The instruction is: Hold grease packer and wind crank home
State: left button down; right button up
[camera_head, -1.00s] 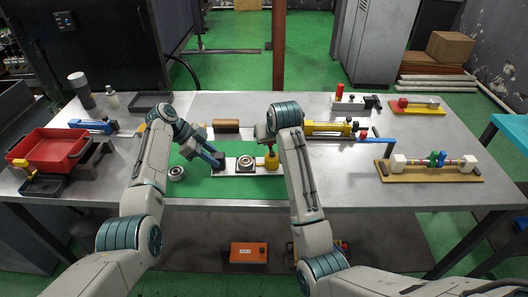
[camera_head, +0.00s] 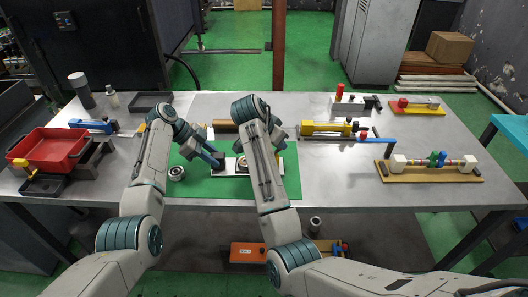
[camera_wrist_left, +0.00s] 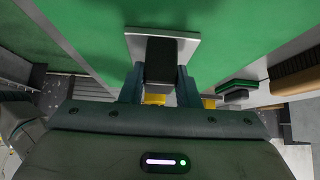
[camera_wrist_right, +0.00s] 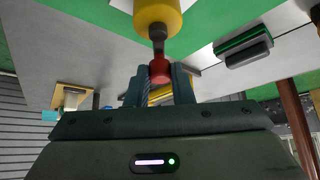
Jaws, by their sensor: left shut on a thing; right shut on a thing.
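The grease packer is a pale plate (camera_head: 232,169) on the green mat, with a black block (camera_wrist_left: 160,62) at its left end. My left gripper (camera_head: 217,160) is shut on this block; its fingers are on both sides of it in the left wrist view. The crank has a yellow hub (camera_wrist_right: 158,14), a dark arm (camera_wrist_right: 158,38) and a red knob (camera_wrist_right: 160,70). My right gripper (camera_wrist_right: 160,85) is shut on the red knob. In the head view my right arm hides the knob, the crank and part of the plate.
A ring-shaped part (camera_head: 177,173) lies left of the plate on the green mat (camera_head: 200,190). A yellow cylinder device with a blue lever (camera_head: 375,140) lies to the right. A red tray (camera_head: 50,148) is at far left. A wooden-based fixture (camera_head: 440,177) is at right.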

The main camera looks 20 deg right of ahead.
jog(key=o, duration=0.6)
jog(key=shift+s+f+m, duration=0.1)
jog(key=shift+m, duration=0.3)
jog(key=o, duration=0.4)
jog(key=v, duration=0.7)
jog(key=shift+a, duration=0.15)
